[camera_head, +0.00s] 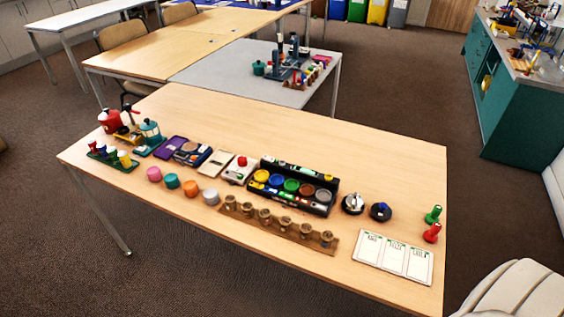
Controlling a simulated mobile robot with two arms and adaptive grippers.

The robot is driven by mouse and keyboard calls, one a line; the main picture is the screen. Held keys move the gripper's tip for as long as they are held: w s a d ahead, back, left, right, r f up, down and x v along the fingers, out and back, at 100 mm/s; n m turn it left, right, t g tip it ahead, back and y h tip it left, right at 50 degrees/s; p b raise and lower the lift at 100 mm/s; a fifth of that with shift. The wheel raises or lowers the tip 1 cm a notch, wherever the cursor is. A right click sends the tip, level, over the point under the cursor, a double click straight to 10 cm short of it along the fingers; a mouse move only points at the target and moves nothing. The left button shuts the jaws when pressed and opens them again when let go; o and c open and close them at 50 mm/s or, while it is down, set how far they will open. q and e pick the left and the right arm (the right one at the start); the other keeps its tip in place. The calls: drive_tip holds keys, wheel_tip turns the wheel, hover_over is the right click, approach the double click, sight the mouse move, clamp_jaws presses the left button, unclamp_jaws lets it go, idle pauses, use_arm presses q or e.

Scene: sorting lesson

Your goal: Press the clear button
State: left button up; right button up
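No label reading "clear" is legible, so I cannot tell which thing is the clear button. A white box with a red button (242,161) sits near the middle of the wooden table (210,113). To its right is a black case (332,198) with several coloured round discs. A white card with three panels (393,257) lies at the front right. Neither gripper is in view.
A wooden strip with several brass-coloured cups (285,227) lies along the front. Coloured cylinders (190,188) stand left of it. Green (433,215) and red (432,233) pegs stand near the right edge. The table's back part is clear. A pale ribbed shape (518,292) fills the lower right corner.

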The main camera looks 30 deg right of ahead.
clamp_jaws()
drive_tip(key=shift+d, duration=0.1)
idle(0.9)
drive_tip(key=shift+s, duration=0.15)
